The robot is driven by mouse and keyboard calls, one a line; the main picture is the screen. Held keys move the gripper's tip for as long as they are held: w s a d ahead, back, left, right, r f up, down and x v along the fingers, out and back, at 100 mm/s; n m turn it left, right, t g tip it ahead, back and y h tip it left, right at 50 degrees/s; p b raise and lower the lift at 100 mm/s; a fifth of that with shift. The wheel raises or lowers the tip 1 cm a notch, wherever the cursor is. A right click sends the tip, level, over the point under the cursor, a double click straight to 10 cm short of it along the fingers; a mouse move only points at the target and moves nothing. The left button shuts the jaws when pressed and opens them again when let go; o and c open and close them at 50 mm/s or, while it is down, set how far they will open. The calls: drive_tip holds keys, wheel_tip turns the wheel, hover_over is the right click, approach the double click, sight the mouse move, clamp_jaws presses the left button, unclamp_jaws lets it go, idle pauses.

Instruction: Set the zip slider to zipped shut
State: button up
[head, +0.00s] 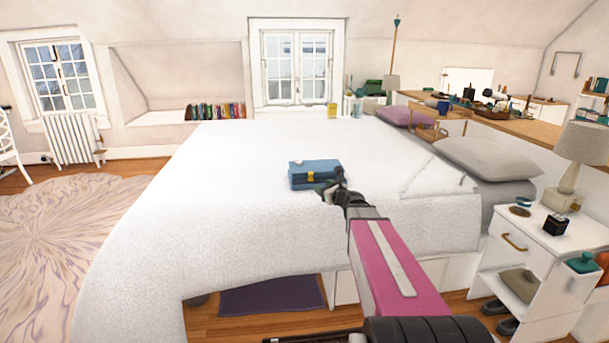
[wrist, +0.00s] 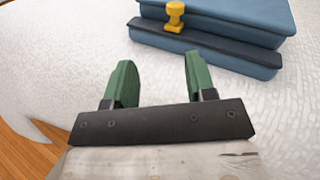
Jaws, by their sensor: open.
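A blue case (head: 314,174) lies on the white bedspread in the head view, and its near side fills the top of the wrist view (wrist: 220,45). A dark seam runs along that side. A yellow zip slider (wrist: 175,14) sits on the seam, left of the middle of the visible part; it also shows as a small yellow spot in the head view (head: 310,176). My gripper (wrist: 158,75) has two green fingers, spread apart with nothing between them. It is short of the case, with the slider beyond the fingertips. The case's far side is hidden.
The bed (head: 240,190) is wide and clear around the case. Pillows (head: 485,157) lie at the right. A white nightstand (head: 540,240) with a lamp (head: 582,150) stands at the right of the bed. A patterned rug (head: 70,230) covers the floor at left.

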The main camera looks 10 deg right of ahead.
sight(311, 176)
drive_tip(key=m, duration=0.1)
drive_tip(key=w+d+r+m+t, duration=0.1)
drive_tip(key=shift+d+r+m+h, duration=0.1)
drive_tip(key=shift+m+h, duration=0.2)
drive_tip(key=shift+h, duration=0.1)
drive_tip(key=x, duration=1)
drive_tip(key=shift+w, duration=0.25)
clamp_jaws()
